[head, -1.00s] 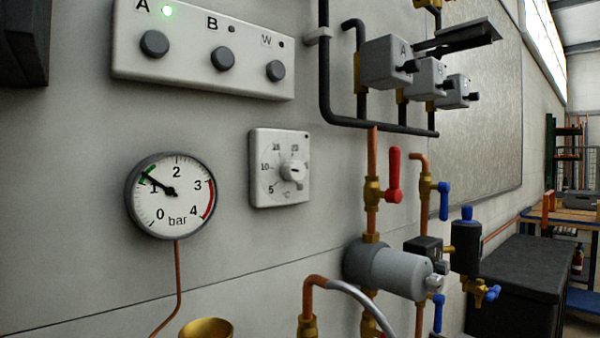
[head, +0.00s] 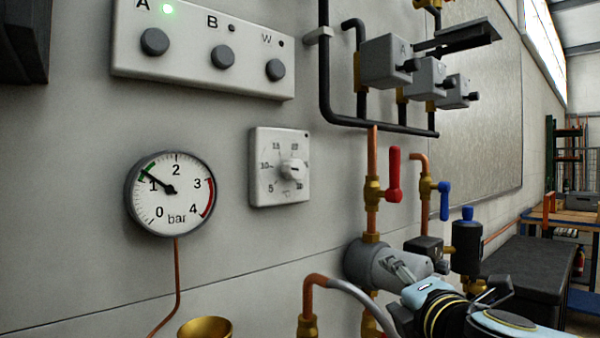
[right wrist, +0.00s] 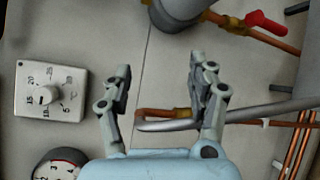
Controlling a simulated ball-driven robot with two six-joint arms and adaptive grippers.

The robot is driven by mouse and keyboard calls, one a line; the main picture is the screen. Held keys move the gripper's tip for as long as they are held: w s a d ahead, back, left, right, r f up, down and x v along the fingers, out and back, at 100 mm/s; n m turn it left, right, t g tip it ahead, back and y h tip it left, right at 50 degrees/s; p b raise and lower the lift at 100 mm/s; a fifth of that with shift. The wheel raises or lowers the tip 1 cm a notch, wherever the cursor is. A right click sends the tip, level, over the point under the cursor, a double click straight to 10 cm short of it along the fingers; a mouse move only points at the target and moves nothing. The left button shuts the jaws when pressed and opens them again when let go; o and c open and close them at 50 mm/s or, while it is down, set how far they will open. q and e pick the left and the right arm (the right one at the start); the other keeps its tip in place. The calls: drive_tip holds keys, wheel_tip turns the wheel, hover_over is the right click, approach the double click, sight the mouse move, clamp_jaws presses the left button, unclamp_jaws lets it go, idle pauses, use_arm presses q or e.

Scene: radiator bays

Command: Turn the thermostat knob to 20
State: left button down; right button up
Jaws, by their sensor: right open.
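My left gripper is not in view.
A pressure gauge (head: 172,194) hangs left of the thermostat, and a button panel (head: 190,62) is above. To the right are copper pipes, a red lever valve (head: 393,175), blue-handled valves and a grey cylinder (head: 366,265). A curved hose (head: 362,300) is below. The wall around the thermostat is clear.

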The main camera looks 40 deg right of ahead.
wheel_tip(320, 180, up, 7)
drive_tip(key=w+a+n+t+y, duration=0.1)
drive_tip(key=w+a+n+t, duration=0.1)
drive_tip(key=w+n+t, duration=0.3)
drive_tip(key=n+t+y, duration=0.3)
drive_tip(key=n+y, duration=0.5)
drive_tip(key=n, duration=0.6)
approach(298, 170)
drive_tip(key=p+x, duration=0.1)
drive_tip(key=x, duration=0.7)
drive_tip(key=shift+w+d+r+p, duration=0.1)
drive_tip(key=shift+w+r+p, duration=0.2)
drive_tip(key=shift+w+p, duration=0.1)
drive_tip(key=shift+w, duration=0.45)
drive_tip(key=c, duration=1.1)
drive_tip(key=shift+c, duration=0.2)
